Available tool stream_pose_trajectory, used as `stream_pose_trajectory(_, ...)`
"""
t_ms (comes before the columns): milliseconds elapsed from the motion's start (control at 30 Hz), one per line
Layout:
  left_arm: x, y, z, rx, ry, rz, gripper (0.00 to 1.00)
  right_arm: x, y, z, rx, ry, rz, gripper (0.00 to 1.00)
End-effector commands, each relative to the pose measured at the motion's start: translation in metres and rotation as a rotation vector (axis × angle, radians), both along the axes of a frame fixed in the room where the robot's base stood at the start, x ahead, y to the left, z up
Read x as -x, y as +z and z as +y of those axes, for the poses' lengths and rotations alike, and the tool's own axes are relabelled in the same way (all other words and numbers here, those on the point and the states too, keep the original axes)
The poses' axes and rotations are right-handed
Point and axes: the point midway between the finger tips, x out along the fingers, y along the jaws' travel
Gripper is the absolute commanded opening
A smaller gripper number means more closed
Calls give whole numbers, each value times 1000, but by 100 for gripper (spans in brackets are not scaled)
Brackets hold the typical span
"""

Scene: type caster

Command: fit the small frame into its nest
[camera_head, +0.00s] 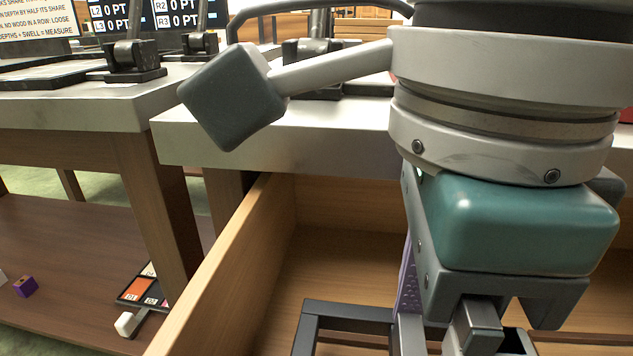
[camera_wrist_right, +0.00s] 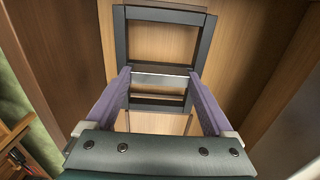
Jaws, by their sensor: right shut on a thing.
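My right gripper (camera_head: 455,315) reaches down into an open wooden drawer. In the right wrist view its two purple-padded fingers (camera_wrist_right: 163,97) stand wide apart, shut on the small frame (camera_wrist_right: 160,80), whose light metal bar spans between them. A dark grey rectangular frame (camera_head: 345,311) lies beyond the fingers, low in the drawer; it also shows in the right wrist view (camera_wrist_right: 165,14) with wood visible through its opening. I cannot tell whether it is joined to the held piece or separate. The gripper hides much of the held piece in the head view. No nest is clearly recognisable.
The drawer's left wall (camera_head: 222,270) rises close beside the gripper. A pale worktop edge (camera_head: 270,140) overhangs the drawer's back. A lower shelf (camera_head: 60,260) at left holds a small purple block (camera_head: 25,287) and a tray of coloured tiles (camera_head: 145,287).

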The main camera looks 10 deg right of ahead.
Motion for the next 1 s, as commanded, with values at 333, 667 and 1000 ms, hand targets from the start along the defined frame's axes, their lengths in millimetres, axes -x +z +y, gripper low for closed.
stream_pose_trajectory(333,0,-10,-2,7,5,0,50,0,-40,0,-1,0,-2,0)
stream_pose_trajectory(667,0,-12,-2,7,4,0,50,-1,-41,1,-2,1,-4,0)
stream_pose_trajectory(1000,0,-13,0,-2,-2,1,50,0,-43,0,0,0,0,100)
